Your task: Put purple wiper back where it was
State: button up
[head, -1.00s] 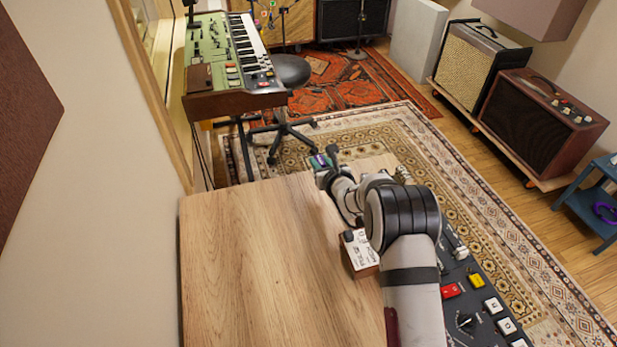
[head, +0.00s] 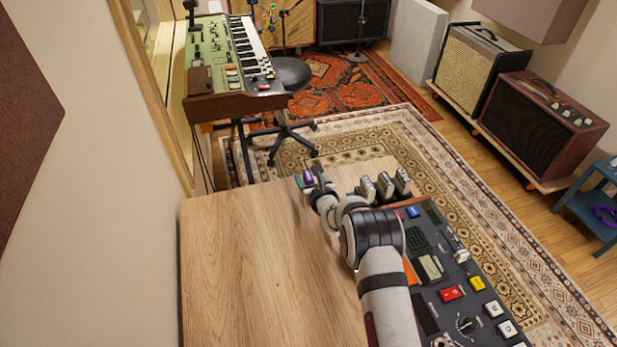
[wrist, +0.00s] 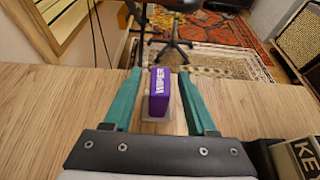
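The purple wiper (wrist: 160,93) has white lettering reading WIPER and a pale underside. In the wrist view it is between the two teal fingers of my gripper (wrist: 160,72), with a narrow gap showing on each side. In the head view the wiper (head: 308,176) is a small purple patch between the fingers of my gripper (head: 308,174), at the far edge of the wooden table (head: 250,260). My gripper looks open around it. Whether the wiper's underside touches the wood is hard to tell.
A dark control panel (head: 430,265) with coloured buttons lies right of my arm, with several small pale blocks (head: 385,185) beyond it. A box marked KEY (wrist: 300,155) is near on the right. The table's left side is clear. A keyboard (head: 230,60) stands beyond.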

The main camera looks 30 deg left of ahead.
jog(key=shift+r, duration=0.15)
jog(key=v, duration=1.2)
jog(key=s+d+r+m+g+h, duration=0.1)
jog(key=s+d+r+m+h, duration=0.15)
jog(key=d+m, duration=0.5)
jog(key=s+d+r+m+g+h, duration=0.1)
jog(key=d+r+m+h, duration=0.25)
jog(key=d+m, duration=0.4)
jog(key=s+d+r+m+h, duration=0.15)
jog(key=d+r+m, duration=0.25)
jog(key=d+m, duration=0.4)
jog(key=s+d+r+m+g, duration=0.1)
jog(key=s+d+m+g, duration=0.1)
jog(key=s+m, duration=0.7)
jog(key=s+d+r+m+g, duration=0.2)
jog(key=s+d+m+g, duration=0.1)
jog(key=s+m, duration=0.6)
jog(key=s+d+r+m+g, duration=0.1)
jog(key=s+d+m+g, duration=0.1)
jog(key=s+m, duration=0.7)
jog(key=shift+s+d+r+m+g, duration=0.2)
jog(key=shift+s+r+m+g, duration=0.15)
jog(key=shift+s, duration=0.5)
